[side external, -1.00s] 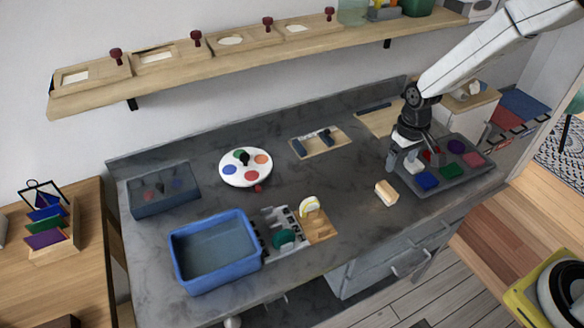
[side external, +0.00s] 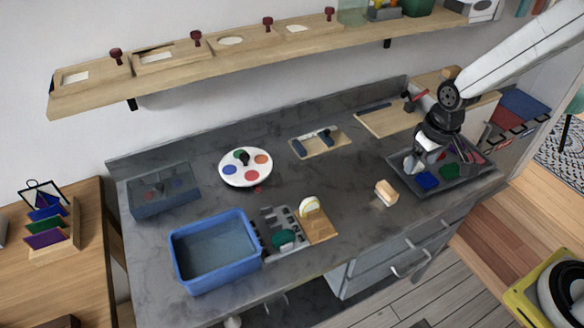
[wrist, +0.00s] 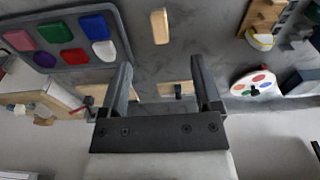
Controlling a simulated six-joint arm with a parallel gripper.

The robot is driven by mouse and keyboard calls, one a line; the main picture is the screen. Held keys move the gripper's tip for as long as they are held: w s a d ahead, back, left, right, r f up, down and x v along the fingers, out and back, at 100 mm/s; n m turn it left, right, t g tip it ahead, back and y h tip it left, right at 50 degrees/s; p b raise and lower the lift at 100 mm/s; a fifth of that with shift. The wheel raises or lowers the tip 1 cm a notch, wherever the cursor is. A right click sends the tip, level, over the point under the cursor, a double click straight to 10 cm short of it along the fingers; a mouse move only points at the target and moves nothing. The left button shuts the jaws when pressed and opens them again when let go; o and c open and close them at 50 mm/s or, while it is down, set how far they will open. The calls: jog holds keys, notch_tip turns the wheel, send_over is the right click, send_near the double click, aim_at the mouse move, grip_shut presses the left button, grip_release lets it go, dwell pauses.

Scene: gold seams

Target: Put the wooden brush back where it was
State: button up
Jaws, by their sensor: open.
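The wooden brush appears to be the small pale wooden block (side external: 386,193) lying on the grey counter, left of the dark tray; bristles cannot be made out. It also shows in the wrist view (wrist: 160,26), beyond my fingertips and apart from them. My gripper (side external: 425,159) is over the left part of the dark tray (side external: 447,183). In the wrist view my gripper (wrist: 160,62) has its two fingers wide apart with nothing held between them.
The tray holds several coloured blocks, including a blue one (side external: 427,180). A round paint palette (side external: 246,167), a blue bin (side external: 215,250), a small wooden board (side external: 318,210) and a board with dark-handled tools (side external: 320,142) stand on the counter. A shelf (side external: 230,55) runs above.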

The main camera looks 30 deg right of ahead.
jog(key=s+r+t, duration=0.1)
jog(key=s+r, duration=0.2)
jog(key=s, duration=0.5)
jog(key=shift+a, duration=0.3)
jog(key=shift+w, duration=0.1)
dwell(0.7)
